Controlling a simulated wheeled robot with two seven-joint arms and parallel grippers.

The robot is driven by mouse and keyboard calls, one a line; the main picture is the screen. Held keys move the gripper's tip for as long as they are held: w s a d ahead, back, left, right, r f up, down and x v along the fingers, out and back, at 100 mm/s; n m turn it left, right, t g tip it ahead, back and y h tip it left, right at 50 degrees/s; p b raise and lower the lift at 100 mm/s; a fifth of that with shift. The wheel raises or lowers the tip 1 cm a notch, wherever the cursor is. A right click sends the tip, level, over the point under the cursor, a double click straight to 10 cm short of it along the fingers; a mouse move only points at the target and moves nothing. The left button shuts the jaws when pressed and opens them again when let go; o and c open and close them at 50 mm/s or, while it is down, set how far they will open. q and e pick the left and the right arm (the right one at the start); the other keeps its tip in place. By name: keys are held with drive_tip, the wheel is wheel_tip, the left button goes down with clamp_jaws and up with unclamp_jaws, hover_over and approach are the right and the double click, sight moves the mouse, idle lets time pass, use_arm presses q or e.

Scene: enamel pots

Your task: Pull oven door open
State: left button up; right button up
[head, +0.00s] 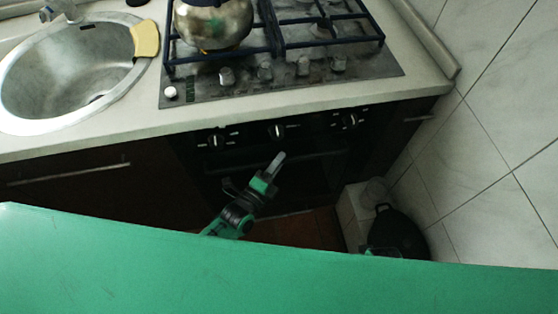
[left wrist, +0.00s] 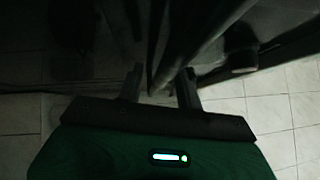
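The oven has a dark front (head: 310,180) below the hob, with a row of knobs (head: 277,132) along its top. Its door looks closed, though the front is very dark. My left gripper (head: 278,162) is at the upper middle of the oven front, close to the door. In the left wrist view the two fingers (left wrist: 160,85) stand apart, with a dark bar (left wrist: 157,45), seemingly the door handle, running up from between them. I cannot tell whether the fingers touch it.
A gas hob (head: 300,65) with a metal kettle (head: 213,22) sits above the oven. A sink (head: 60,80) with a yellow cloth (head: 146,38) is at the left. A dark round object (head: 397,235) stands on the floor by the tiled wall (head: 500,130), right of the oven.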

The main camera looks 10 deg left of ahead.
use_arm(q)
drive_tip(key=shift+w+d, duration=0.15)
drive_tip(key=shift+w, duration=0.15)
clamp_jaws()
drive_tip(key=shift+s, duration=0.15)
